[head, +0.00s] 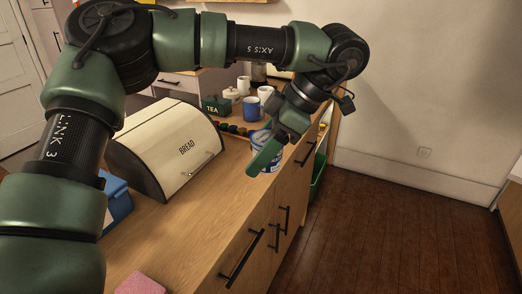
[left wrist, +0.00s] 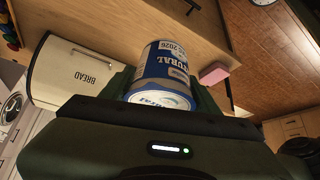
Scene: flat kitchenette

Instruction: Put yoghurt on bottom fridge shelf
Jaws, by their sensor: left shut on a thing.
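The yoghurt (left wrist: 165,72) is a blue and white tub with printed lettering. My left gripper (head: 268,152) is shut on it, and the tub fills the space between the fingers in the left wrist view. In the head view the yoghurt (head: 259,138) is partly hidden by the green fingers, at the counter's right edge. I cannot tell whether it touches the counter. The fridge and its bottom shelf cannot be made out. My right gripper is in neither view.
A cream bread box (head: 168,150) stands on the wooden counter (head: 190,225), with a blue container (head: 116,200) beside it. Mugs (head: 252,105) and a green tea box (head: 215,106) stand at the back. A pink sponge (head: 140,285) lies in front. The floor (head: 390,220) at right is clear.

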